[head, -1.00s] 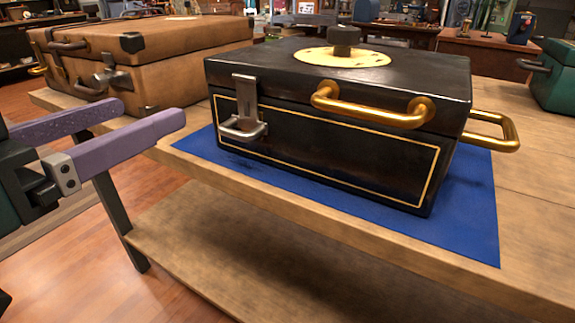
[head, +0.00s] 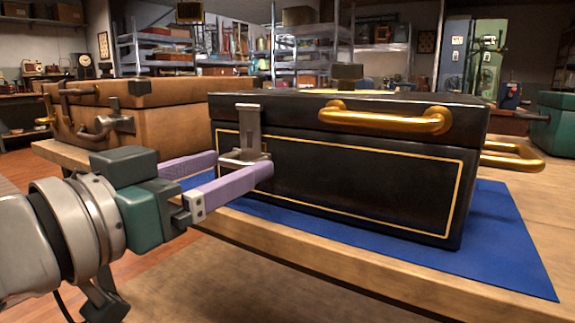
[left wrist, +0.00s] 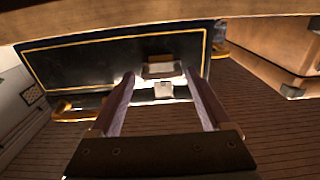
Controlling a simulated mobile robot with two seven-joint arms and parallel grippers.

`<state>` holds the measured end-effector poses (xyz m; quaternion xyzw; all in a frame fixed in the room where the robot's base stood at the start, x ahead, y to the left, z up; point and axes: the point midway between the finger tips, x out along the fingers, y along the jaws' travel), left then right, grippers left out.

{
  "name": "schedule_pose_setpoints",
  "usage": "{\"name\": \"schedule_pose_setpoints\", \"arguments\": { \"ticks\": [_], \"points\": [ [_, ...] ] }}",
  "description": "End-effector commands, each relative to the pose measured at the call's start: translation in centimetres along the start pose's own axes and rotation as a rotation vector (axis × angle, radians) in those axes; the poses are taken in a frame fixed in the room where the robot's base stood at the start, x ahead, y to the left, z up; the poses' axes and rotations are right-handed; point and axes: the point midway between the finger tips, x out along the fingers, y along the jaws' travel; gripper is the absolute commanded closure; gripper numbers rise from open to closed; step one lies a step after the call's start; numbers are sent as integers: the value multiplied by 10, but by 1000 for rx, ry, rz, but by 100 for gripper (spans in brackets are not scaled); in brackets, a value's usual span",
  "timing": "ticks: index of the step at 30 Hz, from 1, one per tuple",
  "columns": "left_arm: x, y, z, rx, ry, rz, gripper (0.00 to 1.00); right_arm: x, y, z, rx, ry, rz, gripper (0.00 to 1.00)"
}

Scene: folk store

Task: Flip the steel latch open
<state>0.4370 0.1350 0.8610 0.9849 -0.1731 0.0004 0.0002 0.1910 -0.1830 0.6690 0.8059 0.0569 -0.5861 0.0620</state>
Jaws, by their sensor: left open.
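The steel latch (head: 247,130) is on the front of the black case (head: 365,175), near its left end. Its upright plate spans the lid edge, and its lower loop hangs against the front. My left gripper (head: 243,166) has two purple fingers, spread apart and level with the loop. The nearer fingertip overlaps the lower part of the latch in the head view; contact is unclear. In the left wrist view the latch (left wrist: 160,71) shows in the gap between the open fingers (left wrist: 158,85), with nothing gripped. My right gripper is not in view.
The black case stands on a blue mat (head: 505,235) on a wooden table (head: 330,270). A brass handle (head: 385,117) sticks out from its front, right of the latch. A brown case (head: 185,130) stands behind left. A green case (head: 557,125) is at the far right.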

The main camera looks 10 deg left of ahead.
Motion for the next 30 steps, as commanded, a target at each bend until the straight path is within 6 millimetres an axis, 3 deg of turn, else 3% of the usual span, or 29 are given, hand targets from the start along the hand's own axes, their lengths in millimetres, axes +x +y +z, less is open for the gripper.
{"name": "schedule_pose_setpoints", "arguments": {
  "ticks": [6, 16, 30],
  "points": [
    [18, 0, 0, 0, 0, -1, 19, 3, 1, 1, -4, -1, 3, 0],
    [20, 0, 1, 0, -2, -1, 19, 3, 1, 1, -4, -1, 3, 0],
    [20, 1, 0, 0, 0, 2, 70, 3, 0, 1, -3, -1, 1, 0]
  ]
}}
